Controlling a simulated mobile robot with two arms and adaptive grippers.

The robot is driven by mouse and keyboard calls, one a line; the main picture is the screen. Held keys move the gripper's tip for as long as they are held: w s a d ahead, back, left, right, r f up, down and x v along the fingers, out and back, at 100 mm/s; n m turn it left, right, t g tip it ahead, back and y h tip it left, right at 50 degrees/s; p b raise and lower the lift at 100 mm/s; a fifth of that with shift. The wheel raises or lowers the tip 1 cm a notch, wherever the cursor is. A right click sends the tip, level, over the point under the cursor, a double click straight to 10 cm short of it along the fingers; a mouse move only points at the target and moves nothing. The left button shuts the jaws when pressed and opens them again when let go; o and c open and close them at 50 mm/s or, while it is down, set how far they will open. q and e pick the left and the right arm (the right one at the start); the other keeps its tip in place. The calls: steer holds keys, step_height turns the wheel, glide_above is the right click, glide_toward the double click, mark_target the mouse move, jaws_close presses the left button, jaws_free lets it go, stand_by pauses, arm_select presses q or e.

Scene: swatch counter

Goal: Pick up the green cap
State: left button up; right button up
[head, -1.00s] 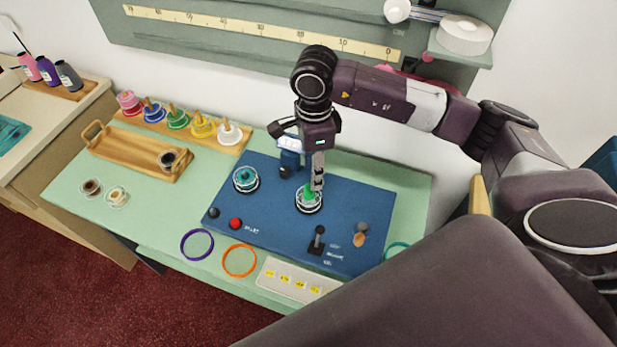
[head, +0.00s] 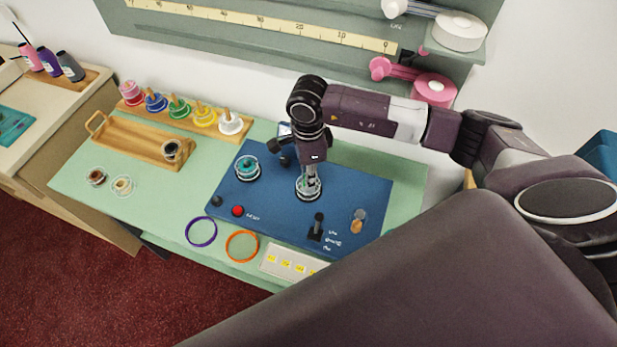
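My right gripper (head: 311,185) points down into a clear, ringed round holder (head: 308,191) on the blue mat (head: 272,210). Its fingers cover the middle of the holder. The green piece there is hidden behind the fingers, and I cannot tell whether they are shut on it. A different green piece sits on a wooden-handled stand (head: 179,108) in the back row. A similar holder with a teal piece (head: 247,168) stands left of my gripper. My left gripper is not in view.
A wooden tray (head: 140,147) with a dark-filled cup (head: 172,151) stands at the left. A red button (head: 238,211), a black lever (head: 317,224) and a small amber-coloured item (head: 357,222) are on the mat. Purple (head: 201,232) and orange (head: 242,246) rings lie in front.

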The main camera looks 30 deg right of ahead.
steer(key=shift+c, duration=1.3)
